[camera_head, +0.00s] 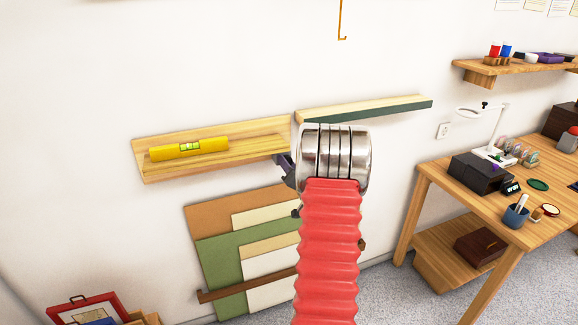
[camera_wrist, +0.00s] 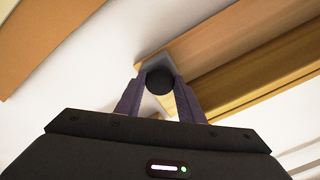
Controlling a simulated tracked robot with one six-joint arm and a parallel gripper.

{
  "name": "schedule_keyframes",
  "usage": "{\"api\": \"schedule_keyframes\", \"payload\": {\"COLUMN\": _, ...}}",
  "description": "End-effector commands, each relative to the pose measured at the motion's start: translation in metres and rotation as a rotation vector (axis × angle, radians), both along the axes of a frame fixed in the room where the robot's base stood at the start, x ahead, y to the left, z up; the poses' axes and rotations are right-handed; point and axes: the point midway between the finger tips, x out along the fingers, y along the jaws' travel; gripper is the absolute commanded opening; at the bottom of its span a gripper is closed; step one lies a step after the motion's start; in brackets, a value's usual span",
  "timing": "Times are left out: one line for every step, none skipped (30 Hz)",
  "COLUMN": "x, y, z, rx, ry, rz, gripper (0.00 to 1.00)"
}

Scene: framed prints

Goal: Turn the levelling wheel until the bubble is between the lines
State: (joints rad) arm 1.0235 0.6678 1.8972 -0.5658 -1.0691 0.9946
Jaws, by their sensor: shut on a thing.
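A yellow spirit level (camera_head: 189,147) with a green vial (camera_head: 190,146) lies on a wooden wall ledge in the head view. Its bubble and lines are too small to read surely. The levelling wheel is a dark round knob (camera_wrist: 160,81) in the wrist view, under the ledge's end at a grey bracket (camera_wrist: 155,62). My gripper (camera_wrist: 160,88) is shut on this knob, one purple finger on each side. In the head view my arm hides most of the gripper and the wheel; only a dark bit of the gripper shows left of the arm.
The wooden ledge (camera_head: 155,172) runs along the wall, with a second green-fronted ledge (camera_head: 375,111) to its right. Boards (camera_head: 220,250) lean below. A workbench (camera_head: 440,178) with a lamp, boxes and a cup stands at the right. Framed prints (camera_head: 85,310) are at the lower left.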

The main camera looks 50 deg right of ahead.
Motion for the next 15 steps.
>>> {"api": "schedule_keyframes", "payload": {"x": -0.0031, "y": -0.0031, "z": -0.0003, "rx": 0.002, "ry": 0.000, "rz": -0.009, "gripper": 0.12}}
{"api": "schedule_keyframes", "payload": {"x": -0.0033, "y": -0.0032, "z": -0.0003, "rx": 0.002, "ry": 0.000, "rz": -0.009, "gripper": 0.12}}
{"api": "schedule_keyframes", "payload": {"x": -0.0033, "y": -0.0032, "z": -0.0003, "rx": 0.002, "ry": 0.000, "rz": -0.009, "gripper": 0.35}}
{"api": "schedule_keyframes", "payload": {"x": -0.0033, "y": -0.0033, "z": -0.0004, "rx": 0.002, "ry": 0.000, "rz": -0.009, "gripper": 0.37}}
{"api": "schedule_keyframes", "payload": {"x": -0.0033, "y": -0.0032, "z": -0.0003, "rx": 0.002, "ry": 0.000, "rz": -0.009, "gripper": 0.40}}
{"api": "schedule_keyframes", "payload": {"x": -0.0031, "y": -0.0030, "z": -0.0003, "rx": 0.001, "ry": 0.000, "rz": -0.009, "gripper": 0.42}}
{"api": "schedule_keyframes", "payload": {"x": -0.0028, "y": -0.0028, "z": -0.0004, "rx": 0.002, "ry": 0.001, "rz": -0.008, "gripper": 0.45}}
{"api": "schedule_keyframes", "payload": {"x": -0.0026, "y": -0.0026, "z": -0.0003, "rx": 0.001, "ry": 0.000, "rz": -0.007, "gripper": 0.47}}
{"api": "schedule_keyframes", "payload": {"x": -0.0023, "y": -0.0023, "z": -0.0003, "rx": 0.001, "ry": 0.000, "rz": -0.006, "gripper": 0.49}}
{"api": "schedule_keyframes", "payload": {"x": -0.0021, "y": -0.0021, "z": -0.0003, "rx": 0.001, "ry": 0.000, "rz": -0.006, "gripper": 0.52}}
{"api": "schedule_keyframes", "payload": {"x": -0.0020, "y": -0.0019, "z": -0.0003, "rx": 0.001, "ry": 0.000, "rz": -0.006, "gripper": 0.53}}
{"api": "schedule_keyframes", "payload": {"x": -0.0018, "y": -0.0018, "z": -0.0002, "rx": 0.000, "ry": 0.000, "rz": -0.005, "gripper": 0.53}}
{"api": "schedule_keyframes", "payload": {"x": -0.0017, "y": -0.0017, "z": -0.0002, "rx": 0.000, "ry": 0.000, "rz": -0.005, "gripper": 0.53}}
{"api": "schedule_keyframes", "payload": {"x": -0.0016, "y": -0.0015, "z": -0.0002, "rx": 0.001, "ry": 0.001, "rz": -0.004, "gripper": 0.53}}
{"api": "schedule_keyframes", "payload": {"x": -0.0014, "y": -0.0014, "z": -0.0003, "rx": 0.000, "ry": 0.000, "rz": -0.004, "gripper": 0.53}}
